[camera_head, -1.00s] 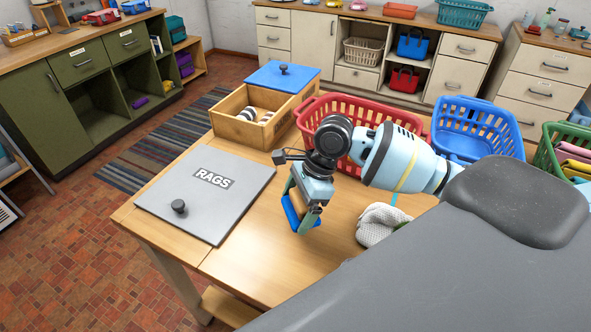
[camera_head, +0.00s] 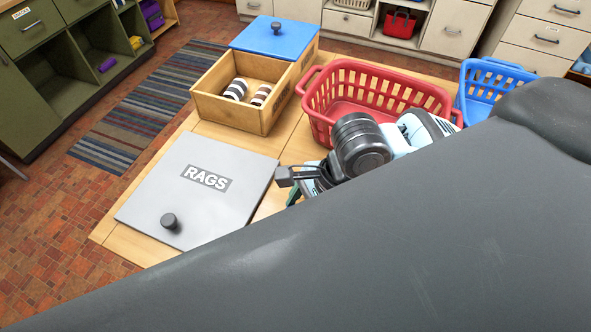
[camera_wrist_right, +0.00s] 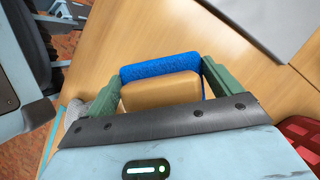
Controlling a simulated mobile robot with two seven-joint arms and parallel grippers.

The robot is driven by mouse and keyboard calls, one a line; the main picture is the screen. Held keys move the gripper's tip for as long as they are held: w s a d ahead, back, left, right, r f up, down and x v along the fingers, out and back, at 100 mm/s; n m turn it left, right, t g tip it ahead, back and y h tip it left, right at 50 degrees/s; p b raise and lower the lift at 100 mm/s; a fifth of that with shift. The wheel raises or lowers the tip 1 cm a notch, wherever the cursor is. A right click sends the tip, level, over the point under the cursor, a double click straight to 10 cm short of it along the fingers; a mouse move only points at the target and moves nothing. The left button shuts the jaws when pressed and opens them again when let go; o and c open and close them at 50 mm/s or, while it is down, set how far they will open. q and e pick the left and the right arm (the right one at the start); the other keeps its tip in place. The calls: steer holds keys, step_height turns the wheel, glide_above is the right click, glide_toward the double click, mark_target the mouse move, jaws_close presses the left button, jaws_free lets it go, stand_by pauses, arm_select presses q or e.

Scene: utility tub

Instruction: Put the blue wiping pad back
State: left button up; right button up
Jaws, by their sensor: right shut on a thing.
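The blue wiping pad (camera_wrist_right: 160,69) has a blue face and a tan block on it. In the right wrist view it sits between the green fingers of my right gripper (camera_wrist_right: 168,82), which is shut on it over the wooden tabletop. In the head view only a sliver of my right gripper (camera_head: 293,198) shows beside the grey RAGS lid (camera_head: 215,205); the pad is hidden there. The lid lies flat on the table with a dark knob. My left gripper is in neither view.
A wooden box (camera_head: 225,112) holds striped rolls, and a blue lid (camera_head: 272,40) covers its back part. A red basket (camera_head: 375,85) and a blue basket (camera_head: 490,75) stand to its right. Part of a whitish cloth (camera_wrist_right: 75,110) shows in the wrist view. A large grey surface blocks the head view's lower right.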

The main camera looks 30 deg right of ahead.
steer(key=shift+w, duration=0.1)
steer(key=w+d, duration=0.1)
steer(key=w, duration=0.3)
steer(key=w+d+f, duration=0.1)
steer(key=w, duration=0.4)
steer(key=w+d, duration=0.2)
steer(key=w, duration=0.2)
steer(key=shift+w+f+b, duration=0.25)
steer(key=shift+w+b, duration=0.15)
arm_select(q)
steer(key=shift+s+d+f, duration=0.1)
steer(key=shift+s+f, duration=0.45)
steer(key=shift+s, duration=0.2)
arm_select(e)
steer(key=shift+w+r, duration=0.1)
steer(key=shift+w, duration=0.15)
steer(key=shift+w+d, duration=0.15)
steer(key=shift+w, duration=0.15)
step_height(320, 180, down, 4)
steer(key=shift+r, duration=0.15)
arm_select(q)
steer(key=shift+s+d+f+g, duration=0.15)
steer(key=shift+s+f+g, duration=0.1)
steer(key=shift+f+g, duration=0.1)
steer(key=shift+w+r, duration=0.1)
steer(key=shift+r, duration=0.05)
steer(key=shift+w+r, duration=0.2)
arm_select(e)
steer(key=shift+f, duration=0.5)
